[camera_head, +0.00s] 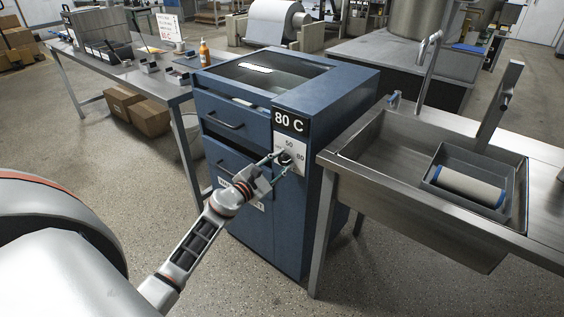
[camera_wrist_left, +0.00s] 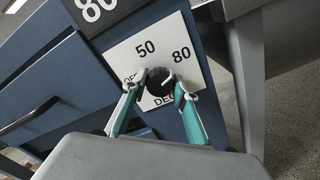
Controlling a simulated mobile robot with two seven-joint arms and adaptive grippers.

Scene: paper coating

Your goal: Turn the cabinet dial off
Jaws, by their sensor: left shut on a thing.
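The blue cabinet (camera_head: 283,232) stands in the middle of the head view, with an "80 C" sign (camera_head: 290,120) on its front. Below the sign is a white dial plate (camera_head: 291,145) marked 50 and 80. In the left wrist view the plate (camera_wrist_left: 147,50) also shows part of an "OFF" mark at its left edge. The black round dial (camera_wrist_left: 159,82) sits on this plate. My left gripper (camera_head: 283,160) reaches the dial, and its two fingertips are shut on the dial's sides. My right gripper is out of view.
A steel sink (camera_head: 360,185) with a tray (camera_head: 437,188) holding a roller stands close to the right of the cabinet. A steel table (camera_head: 95,68) with bins and an orange bottle (camera_head: 204,52) is at the left. The floor before the cabinet is clear.

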